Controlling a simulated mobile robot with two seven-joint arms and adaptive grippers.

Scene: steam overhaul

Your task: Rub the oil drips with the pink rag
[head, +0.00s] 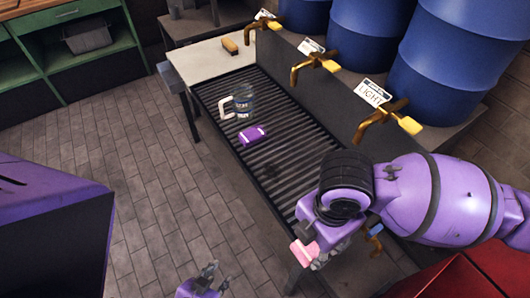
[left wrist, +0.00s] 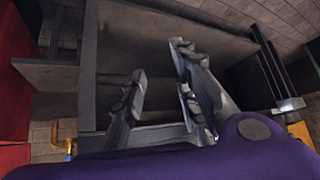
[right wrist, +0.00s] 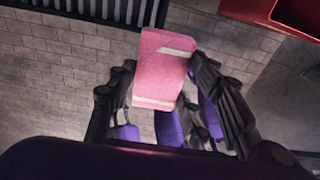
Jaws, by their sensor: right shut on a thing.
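The pink rag (head: 303,252) is held in my right gripper (head: 318,258), off the near end of the slatted drip grate (head: 225,122). In the right wrist view the rag (right wrist: 163,62), pink with pale stripes, sits between the fingers (right wrist: 168,85) above the tiled floor. A dark patch (head: 266,172) on the slats, near the middle of the grate, looks like oil drips; its edges are unclear. My left gripper (head: 207,275) is low over the floor, left of the grate. In the left wrist view its fingers (left wrist: 160,85) are apart and empty.
A clear jug (head: 243,98) and a purple object (head: 253,135) stand on the grate. A brush (head: 230,45) lies on the pale far end. Brass taps (head: 378,120) overhang the grate under blue barrels (head: 450,50). A red surface (head: 470,278) is at lower right.

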